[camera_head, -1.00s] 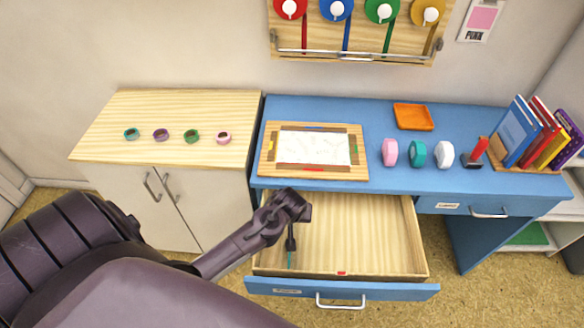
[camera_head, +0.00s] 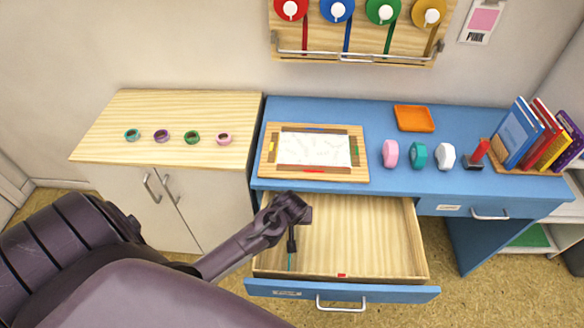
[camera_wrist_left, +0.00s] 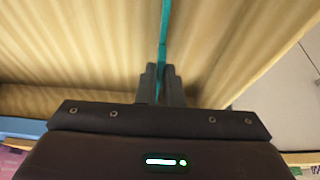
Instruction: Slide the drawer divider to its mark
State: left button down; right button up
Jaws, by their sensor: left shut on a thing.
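The open drawer (camera_head: 355,240) extends from the blue desk, with wood-coloured inside and a blue front. A red mark (camera_head: 341,275) sits on its front rim, right of my left gripper. The teal divider (camera_head: 290,262) is a thin strip near the drawer's left side, mostly hidden by my arm in the head view. My left gripper (camera_head: 291,246) reaches down into the drawer and is shut on the divider. In the left wrist view the divider (camera_wrist_left: 163,40) runs upward from between the two fingers (camera_wrist_left: 161,84). My right gripper is not in view.
A framed sheet board (camera_head: 265,165) lies on the desk behind the drawer. Pink, teal and white rolls (camera_head: 418,155), an orange tray (camera_head: 414,118) and books (camera_head: 540,135) stand to the right. The drawer is empty right of the divider.

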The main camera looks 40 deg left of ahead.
pick_arm(q)
jog(key=w+d, duration=0.2)
jog(key=d, duration=0.2)
jog(key=w+d, duration=0.3)
jog(key=d, duration=0.1)
jog(key=w+d, duration=0.2)
jog(key=d, duration=0.2)
jog(key=shift+w+b, duration=0.15)
jog(key=shift+b, duration=0.2)
jog(key=c, duration=1.6)
grip_release()
jog(key=shift+o, duration=0.2)
jog(key=v, duration=0.7)
jog(key=shift+r, duration=0.35)
